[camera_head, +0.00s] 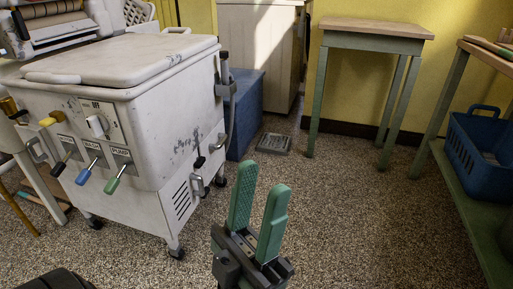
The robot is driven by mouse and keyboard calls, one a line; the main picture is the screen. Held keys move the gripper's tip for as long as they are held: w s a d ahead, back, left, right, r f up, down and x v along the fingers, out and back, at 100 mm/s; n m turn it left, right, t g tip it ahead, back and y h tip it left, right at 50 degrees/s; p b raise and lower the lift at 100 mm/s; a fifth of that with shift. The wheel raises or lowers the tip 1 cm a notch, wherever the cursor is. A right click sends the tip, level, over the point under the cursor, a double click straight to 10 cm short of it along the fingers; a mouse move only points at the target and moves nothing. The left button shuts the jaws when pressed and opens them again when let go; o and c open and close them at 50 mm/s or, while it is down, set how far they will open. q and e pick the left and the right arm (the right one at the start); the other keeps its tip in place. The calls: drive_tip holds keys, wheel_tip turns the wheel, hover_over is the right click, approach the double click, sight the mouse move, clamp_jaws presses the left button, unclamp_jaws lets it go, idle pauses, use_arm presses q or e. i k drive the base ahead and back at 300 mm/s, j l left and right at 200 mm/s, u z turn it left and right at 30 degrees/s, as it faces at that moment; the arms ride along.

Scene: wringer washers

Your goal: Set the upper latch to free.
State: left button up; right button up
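A white wringer washer (150,130) with worn paint stands at the left. I cannot tell for sure which fitting is the upper latch. A grey metal fitting with a dark top (225,88) sits high on the washer's right edge. A small black-knobbed fitting (200,162) sits lower on the right side. The setting of neither can be read.
Black, blue and green levers (86,177) stick out of the washer's front. The wringer (55,25) is at the top left. A blue box (246,105) stands behind the washer. A small table (375,30) and blue basket (482,145) are right.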

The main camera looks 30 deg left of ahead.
sight(200, 160)
drive_tip(key=i+l+u, duration=0.15)
drive_tip(key=i, duration=0.5)
drive_tip(key=i+l+u, duration=0.15)
drive_tip(key=i, duration=0.45)
drive_tip(key=i+l+u, duration=0.1)
drive_tip(key=i+u, duration=0.2)
drive_tip(key=u, duration=0.15)
drive_tip(key=i+l+u, duration=0.25)
drive_tip(key=u, duration=0.2)
drive_tip(key=i+l+u, duration=0.3)
drive_tip(key=u, duration=0.2)
drive_tip(key=i+l+u, duration=0.15)
drive_tip(key=l+u, duration=0.3)
drive_tip(key=i+l+u, duration=0.15)
drive_tip(key=l, duration=0.15)
drive_tip(key=l+u, duration=0.2)
